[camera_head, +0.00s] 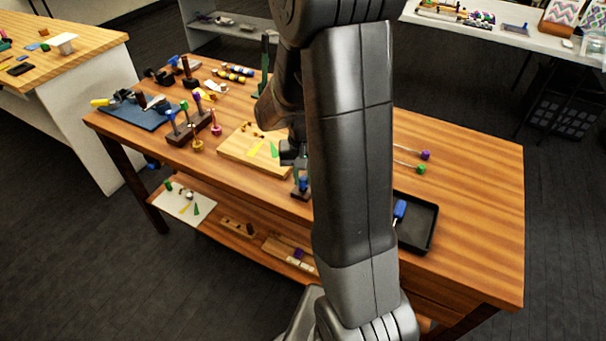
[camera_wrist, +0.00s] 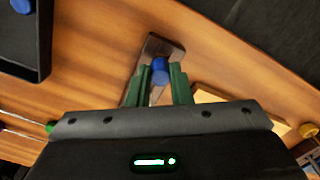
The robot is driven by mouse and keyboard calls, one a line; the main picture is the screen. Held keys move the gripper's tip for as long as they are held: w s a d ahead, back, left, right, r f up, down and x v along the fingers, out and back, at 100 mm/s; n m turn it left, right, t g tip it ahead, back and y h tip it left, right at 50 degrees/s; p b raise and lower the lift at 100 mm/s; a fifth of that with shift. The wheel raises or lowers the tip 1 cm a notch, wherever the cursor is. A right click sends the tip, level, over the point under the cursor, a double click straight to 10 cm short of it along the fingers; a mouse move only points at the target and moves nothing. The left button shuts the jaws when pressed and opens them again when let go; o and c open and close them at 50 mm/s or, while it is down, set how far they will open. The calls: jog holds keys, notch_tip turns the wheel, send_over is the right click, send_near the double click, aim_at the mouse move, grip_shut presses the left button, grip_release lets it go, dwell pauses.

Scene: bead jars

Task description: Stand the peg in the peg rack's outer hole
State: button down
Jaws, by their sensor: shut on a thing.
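My gripper (camera_wrist: 160,80) is shut on a blue-headed peg (camera_wrist: 160,72), its round head between the green fingers in the wrist view. In the head view the blue head (camera_head: 303,184) shows just below my gripper (camera_head: 300,170). A dark brown wooden block (camera_wrist: 161,46) lies under the peg; I cannot tell whether the peg is in it, touching it or above it. The peg's lower end is hidden. A longer dark rack (camera_head: 193,130) stands at the left of the table, holding blue-, green- and purple-headed pegs in a row.
A pale board (camera_head: 236,148) with green and yellow pieces lies left of my gripper. A gold-headed piece (camera_head: 197,144) and a pink one (camera_head: 216,129) stand beside the longer rack. A black tray (camera_head: 430,225) is at the right. The table's right end is clear.

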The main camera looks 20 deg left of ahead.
jog(key=shift+f+b, duration=0.55)
jog(key=shift+f, duration=0.2)
dwell(0.7)
jog(key=c, duration=1.2)
grip_release()
jog(key=shift+c, duration=0.2)
notch_tip(320, 180, up, 14)
jog(key=shift+p, duration=0.4)
jog(key=shift+f, duration=0.2)
notch_tip(320, 180, down, 14)
jog(key=shift+r+b, duration=0.1)
jog(key=shift+b, duration=0.25)
jog(key=shift+r, duration=0.3)
